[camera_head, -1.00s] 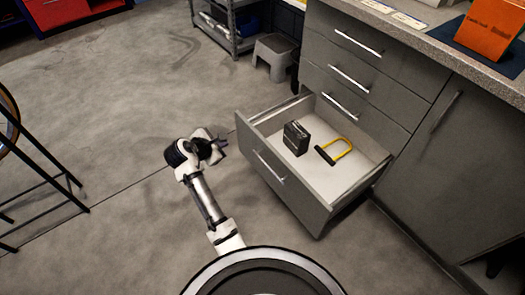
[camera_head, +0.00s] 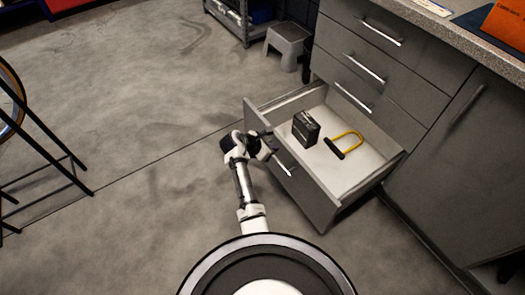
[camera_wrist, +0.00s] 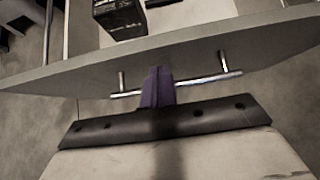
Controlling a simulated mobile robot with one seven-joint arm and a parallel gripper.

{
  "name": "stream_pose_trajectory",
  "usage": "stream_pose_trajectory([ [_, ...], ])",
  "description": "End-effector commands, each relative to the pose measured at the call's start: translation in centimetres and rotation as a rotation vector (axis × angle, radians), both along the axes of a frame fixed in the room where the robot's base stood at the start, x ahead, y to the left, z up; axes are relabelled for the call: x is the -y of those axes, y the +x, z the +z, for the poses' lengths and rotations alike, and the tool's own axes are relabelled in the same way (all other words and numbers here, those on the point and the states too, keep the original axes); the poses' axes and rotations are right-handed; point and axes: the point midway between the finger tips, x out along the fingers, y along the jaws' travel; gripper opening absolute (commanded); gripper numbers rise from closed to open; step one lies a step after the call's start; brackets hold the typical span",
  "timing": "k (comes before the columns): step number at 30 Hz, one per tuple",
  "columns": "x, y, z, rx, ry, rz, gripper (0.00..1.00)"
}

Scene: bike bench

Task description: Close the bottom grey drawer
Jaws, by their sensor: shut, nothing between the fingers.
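The bottom grey drawer (camera_head: 316,196) is pulled far out of the cabinet, with its front towards me. It holds a black box (camera_head: 305,129) and a yellow U-shaped lock (camera_head: 346,143). My gripper (camera_head: 272,143) is at the left part of the drawer front, near the bar handle. In the wrist view, my gripper's purple fingers (camera_wrist: 158,88) are shut and empty, and overlap the silver handle (camera_wrist: 205,80). I cannot tell whether they touch the handle or the drawer front.
Closed drawers (camera_head: 350,68) sit above the open one, and a grey cupboard door (camera_head: 455,150) is at its right. A grey step stool (camera_head: 287,44) stands behind. A dark-framed stool (camera_head: 40,150) is at the far left. The floor between is clear.

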Motion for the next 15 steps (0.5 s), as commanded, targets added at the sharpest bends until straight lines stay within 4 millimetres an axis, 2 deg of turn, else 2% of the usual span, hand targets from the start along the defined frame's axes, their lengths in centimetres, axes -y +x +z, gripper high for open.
stream_pose_trajectory([
  [6,1.06,0.78,0.02,0.000,0.000,0.000,0.00],
  [15,1.08,0.81,0.04,0.001,0.000,0.001,0.00],
])
